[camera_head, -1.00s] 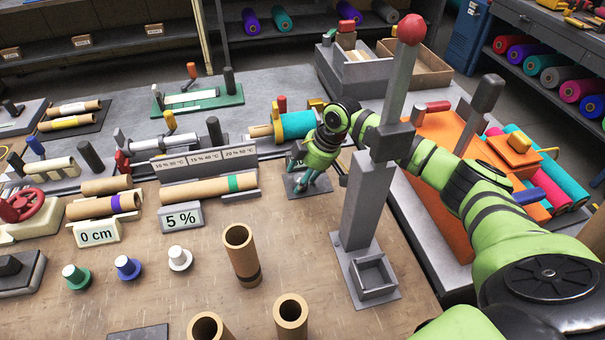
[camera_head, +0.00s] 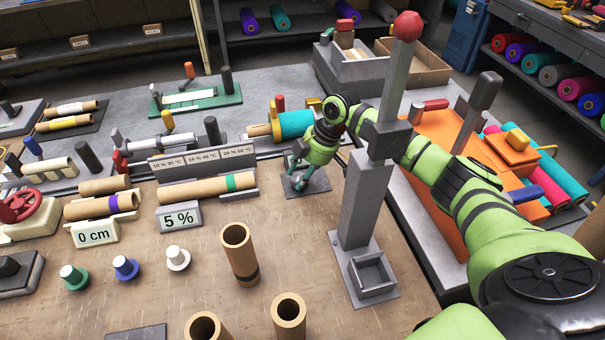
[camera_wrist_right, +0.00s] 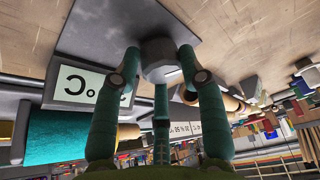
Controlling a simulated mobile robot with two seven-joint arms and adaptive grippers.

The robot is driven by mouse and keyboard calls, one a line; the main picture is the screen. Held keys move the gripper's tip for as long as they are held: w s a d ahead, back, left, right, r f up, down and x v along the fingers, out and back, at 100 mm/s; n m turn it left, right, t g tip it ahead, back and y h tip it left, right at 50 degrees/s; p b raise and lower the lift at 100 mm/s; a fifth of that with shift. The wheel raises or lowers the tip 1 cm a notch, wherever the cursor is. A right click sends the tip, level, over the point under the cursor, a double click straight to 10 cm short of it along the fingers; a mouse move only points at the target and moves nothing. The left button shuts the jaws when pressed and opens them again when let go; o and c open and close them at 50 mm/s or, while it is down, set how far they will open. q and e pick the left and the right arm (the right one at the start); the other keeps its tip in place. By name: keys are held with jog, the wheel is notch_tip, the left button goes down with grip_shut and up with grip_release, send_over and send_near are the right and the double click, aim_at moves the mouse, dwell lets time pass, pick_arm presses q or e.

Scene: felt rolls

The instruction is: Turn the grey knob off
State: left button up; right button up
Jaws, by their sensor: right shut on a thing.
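The grey knob (camera_wrist_right: 158,55) shows in the right wrist view as a short, round grey cylinder on a dark grey plate (camera_wrist_right: 205,22). The fingers of my right gripper (camera_wrist_right: 160,80) are closed around its sides. In the head view my right gripper (camera_head: 297,175) points down over the grey plate (camera_head: 318,183), and its fingers largely hide the knob there. A pale display (camera_wrist_right: 75,88) with part of a "°C" reading stands beside the knob in the wrist view. My left gripper is not in view.
A tall grey post (camera_head: 368,205) with a red ball top stands close to my right forearm. A teal roll (camera_head: 294,124) lies behind the gripper.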

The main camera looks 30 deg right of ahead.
jog(key=n, duration=0.1)
jog(key=n+g+b, duration=0.1)
jog(key=n, duration=0.1)
jog(key=n+g+b, duration=0.1)
jog(key=shift+w+a+f+n+y, duration=0.1)
jog(key=shift+a+n+y, duration=0.2)
jog(key=shift+n, duration=0.1)
dwell(0.4)
jog(key=o, duration=1.1)
jog(key=shift+d+r, duration=0.15)
jog(key=shift+r, duration=0.1)
jog(key=v, duration=1.1)
jog(key=shift+r, duration=0.35)
